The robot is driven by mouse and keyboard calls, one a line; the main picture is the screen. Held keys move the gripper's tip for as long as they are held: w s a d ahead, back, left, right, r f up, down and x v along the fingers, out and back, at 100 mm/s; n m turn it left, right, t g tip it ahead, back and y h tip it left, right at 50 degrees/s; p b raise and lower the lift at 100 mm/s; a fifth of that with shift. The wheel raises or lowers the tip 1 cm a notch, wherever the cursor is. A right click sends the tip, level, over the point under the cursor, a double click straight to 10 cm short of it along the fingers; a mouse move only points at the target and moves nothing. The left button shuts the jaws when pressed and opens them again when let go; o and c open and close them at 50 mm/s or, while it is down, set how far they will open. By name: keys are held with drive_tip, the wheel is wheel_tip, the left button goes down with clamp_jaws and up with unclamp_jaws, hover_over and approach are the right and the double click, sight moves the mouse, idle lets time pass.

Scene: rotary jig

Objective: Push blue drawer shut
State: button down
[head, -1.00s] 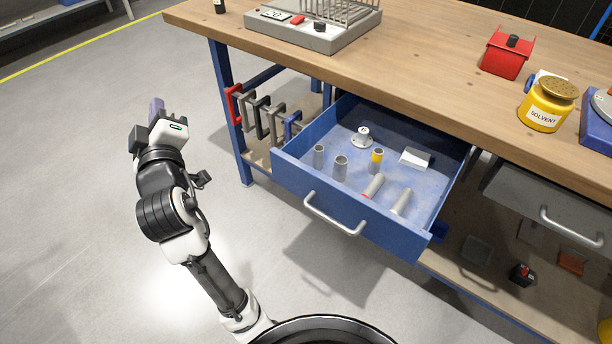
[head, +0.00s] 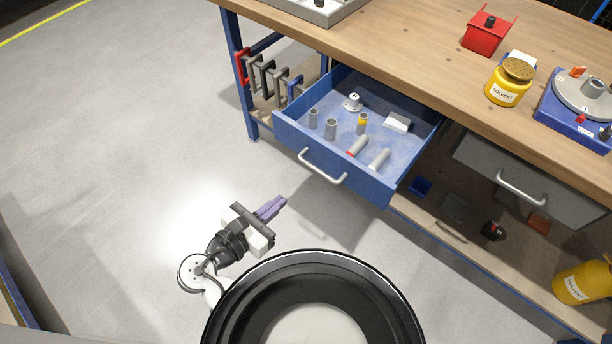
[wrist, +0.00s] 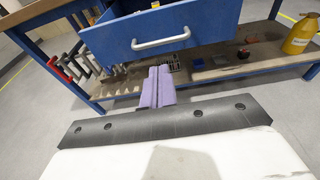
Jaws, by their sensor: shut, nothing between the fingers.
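The blue drawer (head: 376,187) is pulled well out from under the wooden workbench. It has a silver bar handle (head: 322,170) on its front. Inside stand and lie several grey cylinders, one with a yellow band (head: 362,123), a white knobbed piece (head: 353,102) and a white block (head: 397,122). In the wrist view the drawer front (wrist: 200,27) is ahead of and above the fingers. My gripper (head: 278,203) has purple fingers, shut together and empty. It is in front of the drawer, apart from it, pointing towards its front. The fingers also show in the wrist view (wrist: 158,85).
A closed grey drawer (head: 530,180) is to the right. Clamps (head: 265,78) hang at the bench's left end. The lower shelf (head: 455,235) holds small parts and a yellow can (head: 583,282). Solvent (head: 508,85) stands on the bench top. The floor before the drawer is clear.

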drive_tip(key=x, duration=1.1)
drive_tip(key=shift+p, duration=0.45)
drive_tip(key=shift+w, duration=0.15)
